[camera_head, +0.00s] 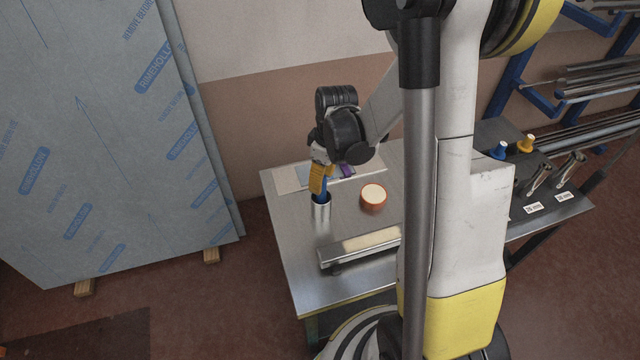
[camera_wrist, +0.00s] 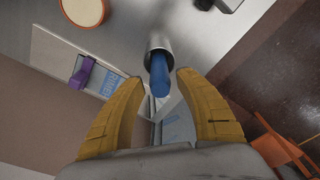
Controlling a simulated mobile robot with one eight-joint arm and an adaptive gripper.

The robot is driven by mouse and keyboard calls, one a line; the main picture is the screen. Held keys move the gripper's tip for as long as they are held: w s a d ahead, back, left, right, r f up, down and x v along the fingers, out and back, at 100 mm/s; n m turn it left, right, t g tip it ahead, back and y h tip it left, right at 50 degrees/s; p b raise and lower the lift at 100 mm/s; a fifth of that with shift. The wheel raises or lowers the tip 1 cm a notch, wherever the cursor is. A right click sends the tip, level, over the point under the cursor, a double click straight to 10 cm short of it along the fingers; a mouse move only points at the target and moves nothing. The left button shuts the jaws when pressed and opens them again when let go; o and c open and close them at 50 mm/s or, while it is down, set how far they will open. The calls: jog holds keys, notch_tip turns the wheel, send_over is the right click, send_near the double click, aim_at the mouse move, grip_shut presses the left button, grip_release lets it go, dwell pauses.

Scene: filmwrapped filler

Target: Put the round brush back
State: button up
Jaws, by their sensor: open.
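A blue handle, seemingly the round brush (camera_wrist: 160,72), stands in a shiny metal cup (camera_head: 321,213) near the left side of the steel table. Its lower end is hidden inside the cup, which also shows in the wrist view (camera_wrist: 160,42). My gripper (camera_head: 320,190) is above the cup, pointing down. In the wrist view its two yellow fingers are apart, one on each side of the blue handle's upper end. I cannot tell whether either finger touches it.
An orange tub with a cream top (camera_head: 373,197) stands right of the cup. A long metal bar (camera_head: 360,246) lies nearer the front. A flat board with a purple item (camera_wrist: 83,72) lies behind. Film-covered sheets (camera_head: 110,150) stand left. Blue and yellow-topped items (camera_head: 500,150) are at right.

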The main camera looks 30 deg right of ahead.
jog(key=r, duration=0.2)
jog(key=r+p, duration=0.1)
jog(key=r, duration=0.1)
jog(key=r+p, duration=0.1)
jog(key=r, duration=0.2)
jog(key=shift+s+d+r, duration=0.1)
jog(key=shift+s+d, duration=0.1)
jog(key=shift+s, duration=0.2)
jog(key=s+a+r+m+t, duration=0.3)
jog(key=s+a+r, duration=0.2)
jog(key=s+r, duration=0.1)
jog(key=s+a+r+m+t, duration=0.3)
jog(key=s+a+r, duration=0.2)
jog(key=r, duration=0.4)
jog(key=shift+s+a+m+h, duration=0.2)
jog(key=shift+s+m+h, duration=0.2)
jog(key=shift+s, duration=0.15)
jog(key=shift+f+b, duration=0.2)
jog(key=shift+b, duration=0.1)
